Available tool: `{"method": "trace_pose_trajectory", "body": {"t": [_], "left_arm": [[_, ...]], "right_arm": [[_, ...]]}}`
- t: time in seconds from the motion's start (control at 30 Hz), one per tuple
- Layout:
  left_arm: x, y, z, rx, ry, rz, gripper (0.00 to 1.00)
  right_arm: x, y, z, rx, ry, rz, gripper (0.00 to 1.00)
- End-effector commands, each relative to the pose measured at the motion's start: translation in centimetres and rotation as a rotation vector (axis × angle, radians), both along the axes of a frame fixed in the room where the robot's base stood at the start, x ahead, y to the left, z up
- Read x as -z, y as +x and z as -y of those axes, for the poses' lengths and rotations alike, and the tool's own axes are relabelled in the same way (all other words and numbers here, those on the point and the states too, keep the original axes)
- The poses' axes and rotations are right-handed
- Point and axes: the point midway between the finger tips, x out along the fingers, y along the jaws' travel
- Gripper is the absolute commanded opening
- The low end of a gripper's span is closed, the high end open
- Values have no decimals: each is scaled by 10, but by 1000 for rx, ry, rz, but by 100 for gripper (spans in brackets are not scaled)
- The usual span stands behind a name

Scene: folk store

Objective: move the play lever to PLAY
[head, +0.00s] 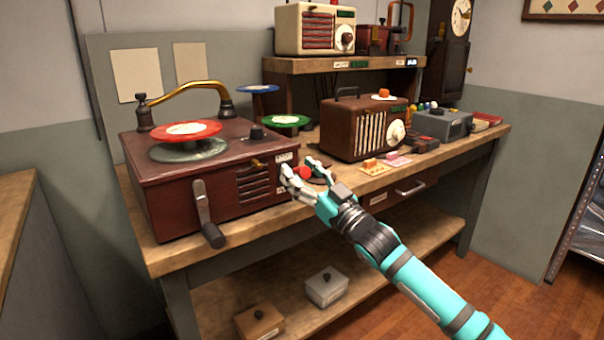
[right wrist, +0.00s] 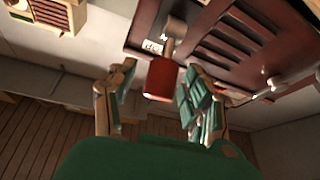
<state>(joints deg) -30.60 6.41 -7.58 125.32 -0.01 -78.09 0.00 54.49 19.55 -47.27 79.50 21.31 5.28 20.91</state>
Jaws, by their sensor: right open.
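The record player (head: 170,195) is a dark red wooden box on the bench, with a red disc (head: 186,130) above its platter. The play lever shows in the right wrist view as a red cylindrical handle (right wrist: 160,80) on a short metal stem. Its red end also shows between my fingers in the head view (head: 304,172). White labels (head: 284,158) sit beside it on the player's front; I cannot read its setting. My right gripper (head: 300,167) is open, with its fingers either side of the red handle (right wrist: 160,70). My left gripper is not in view.
A brown radio (head: 352,140) stands right of the player. A crank (head: 205,212) sticks out of the player's front, left of my right gripper. Small parts (head: 378,166) lie near the bench edge. The floor in front (head: 500,250) is clear.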

Motion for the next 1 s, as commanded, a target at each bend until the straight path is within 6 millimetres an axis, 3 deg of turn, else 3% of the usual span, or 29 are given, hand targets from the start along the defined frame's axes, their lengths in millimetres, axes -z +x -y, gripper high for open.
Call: {"method": "trace_pose_trajectory", "body": {"t": [0.17,0.57,1.0], "left_arm": [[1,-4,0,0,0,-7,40],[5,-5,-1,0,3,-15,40],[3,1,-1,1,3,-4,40]], "right_arm": [[0,0,0,0,1,-1,51],[0,0,0,0,1,-1,0],[2,0,0,0,4,4,0]]}}
